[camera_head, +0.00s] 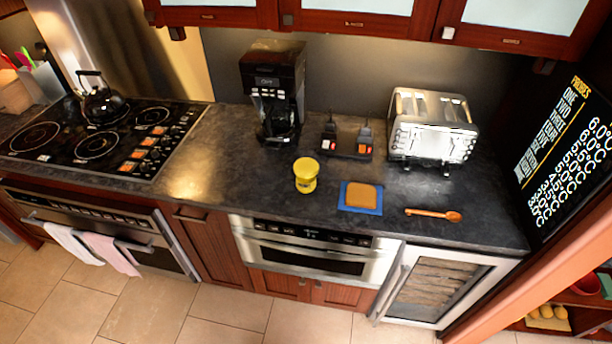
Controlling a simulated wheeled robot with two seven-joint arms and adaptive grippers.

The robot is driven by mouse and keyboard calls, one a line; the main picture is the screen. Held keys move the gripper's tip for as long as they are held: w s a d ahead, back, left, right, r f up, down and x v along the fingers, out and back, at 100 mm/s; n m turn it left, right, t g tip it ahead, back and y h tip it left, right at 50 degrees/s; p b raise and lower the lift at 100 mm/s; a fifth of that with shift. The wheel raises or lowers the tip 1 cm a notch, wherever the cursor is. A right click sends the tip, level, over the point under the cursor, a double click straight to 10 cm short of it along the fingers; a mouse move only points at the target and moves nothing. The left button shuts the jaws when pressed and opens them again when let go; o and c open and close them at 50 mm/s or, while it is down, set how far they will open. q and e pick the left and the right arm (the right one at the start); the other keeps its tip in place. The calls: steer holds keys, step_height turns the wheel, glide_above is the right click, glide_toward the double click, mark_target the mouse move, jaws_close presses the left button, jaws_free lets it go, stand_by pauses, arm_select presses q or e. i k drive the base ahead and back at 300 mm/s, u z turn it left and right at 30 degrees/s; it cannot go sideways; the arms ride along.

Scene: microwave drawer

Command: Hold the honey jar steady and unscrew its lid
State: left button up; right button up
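A small jar (306,184) with a yellow lid (307,167) stands upright on the dark counter, in front of the coffee maker. It looks like the honey jar, and its lid sits on top. The jar is small in the picture, so its label and contents cannot be made out. Neither of my grippers shows in the head view, and nothing is touching the jar.
A slice of bread (362,196) on a blue mat (348,205) and a wooden spoon (434,214) lie right of the jar. Behind are a coffee maker (273,88), shakers on a dark tray (346,150) and a toaster (433,128). The counter left of the jar is clear.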

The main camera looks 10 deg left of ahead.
mark_target(303, 186)
steer(key=z, duration=2.2)
steer(key=k, duration=1.75)
steer(key=u, duration=1.6)
